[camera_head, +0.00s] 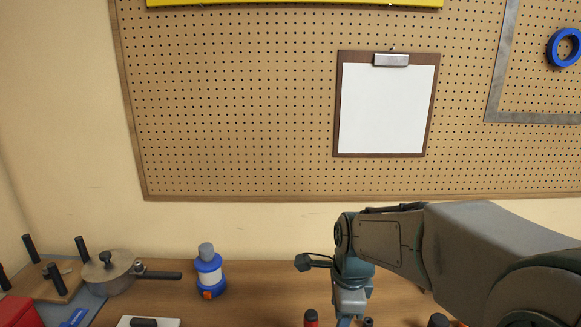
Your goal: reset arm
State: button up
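My arm comes in from the lower right and bends down at the wrist, over the wooden workbench (270,275). My gripper (350,318) points down at the bottom edge of the view. Its fingertips are cut off or too small to make out, so I cannot tell whether it is open or shut, or whether it holds anything. A red-and-black object (311,318) is just left of the gripper, partly cut off by the frame.
A blue-and-white bottle (209,272) stands left of my gripper. A lidded pan (108,273), a wooden block with black handles (62,289) and a red box (18,312) are farther left. Behind is a pegboard (240,110) with a clipboard (385,108).

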jog(key=s+d+r+n+t+b, duration=0.1)
jog(key=s+d+n, duration=0.1)
jog(key=s+n, duration=0.4)
jog(key=s+d+r+n+t, duration=0.1)
jog(key=s+d+n, duration=0.2)
jog(key=s+n, duration=0.4)
jog(key=shift+n+h+b, duration=0.4)
jog(key=shift+n, duration=2.2)
jog(key=shift+w, duration=0.15)
jog(key=m+g+p, duration=0.3)
jog(key=m+p, duration=0.3)
jog(key=m, duration=0.6)
send_over(311, 323)
jog(key=w, duration=0.2)
jog(key=f, duration=0.1)
jog(key=f+b, duration=1)
jog(key=f, duration=0.4)
jog(key=shift+s+f+b, duration=0.15)
jog(key=shift+s+b, duration=0.05)
jog(key=shift+b, duration=0.1)
